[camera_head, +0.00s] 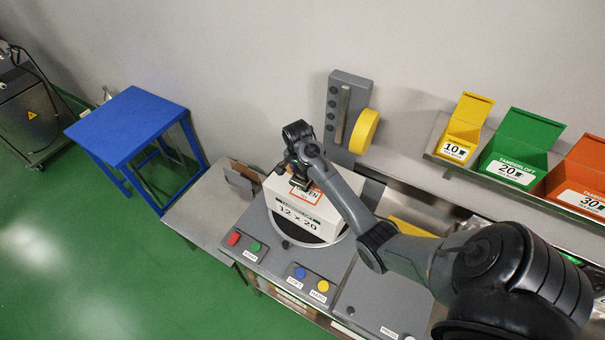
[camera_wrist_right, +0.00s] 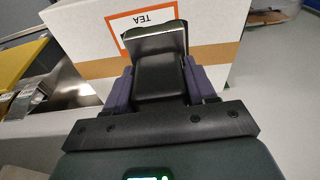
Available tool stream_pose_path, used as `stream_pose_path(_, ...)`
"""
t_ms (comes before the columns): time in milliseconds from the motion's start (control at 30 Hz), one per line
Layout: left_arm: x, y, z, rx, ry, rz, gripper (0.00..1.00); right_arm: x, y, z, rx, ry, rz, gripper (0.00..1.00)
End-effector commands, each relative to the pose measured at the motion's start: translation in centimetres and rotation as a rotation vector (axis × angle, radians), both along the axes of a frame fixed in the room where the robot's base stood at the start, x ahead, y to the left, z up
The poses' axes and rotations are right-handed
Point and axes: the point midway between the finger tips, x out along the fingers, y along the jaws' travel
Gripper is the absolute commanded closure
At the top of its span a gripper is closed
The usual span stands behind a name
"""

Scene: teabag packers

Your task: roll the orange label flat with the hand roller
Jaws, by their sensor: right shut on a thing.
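A white carton (camera_head: 318,216) marked "12 x 20" stands on a round turntable on the grey machine top. The orange-bordered label (camera_head: 313,194) is on the carton, partly covered by my right gripper (camera_head: 302,178) in the head view. In the right wrist view the label (camera_wrist_right: 116,23) shows with "TEA" upside down. My right gripper (camera_wrist_right: 160,85) is shut on the hand roller (camera_wrist_right: 157,45), a dark handle with a grey head. The roller's head overlaps the label's lower part in that view; whether it touches is unclear. My left gripper is out of view.
A yellow tape roll (camera_head: 364,130) on a grey upright stands behind the carton. Colour buttons (camera_head: 299,272) line the machine's front. Yellow, green and orange bins (camera_head: 520,150) sit on a shelf at right. A blue table (camera_head: 125,125) stands at left.

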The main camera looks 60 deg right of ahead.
Motion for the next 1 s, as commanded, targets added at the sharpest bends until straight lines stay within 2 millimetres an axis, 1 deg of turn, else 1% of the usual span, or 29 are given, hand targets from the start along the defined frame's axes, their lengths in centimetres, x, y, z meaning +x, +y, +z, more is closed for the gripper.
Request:
stream_pose_path(33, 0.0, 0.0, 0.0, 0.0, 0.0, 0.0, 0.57, 0.1, -0.1, 0.5, -0.002, -0.002, 0.0, 0.9)
stream_pose_path(300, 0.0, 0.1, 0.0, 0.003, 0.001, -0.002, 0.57, 0.1, -0.1, 2.6, -0.002, -0.003, -0.001, 0.9)
stream_pose_path(500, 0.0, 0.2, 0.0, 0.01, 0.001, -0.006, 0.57, 0.0, 0.0, 3.7, -0.001, -0.002, -0.001, 0.9)
stream_pose_path(1000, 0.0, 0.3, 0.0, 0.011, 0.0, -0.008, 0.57, 0.0, 0.0, 4.0, -0.001, -0.002, 0.0, 0.9)
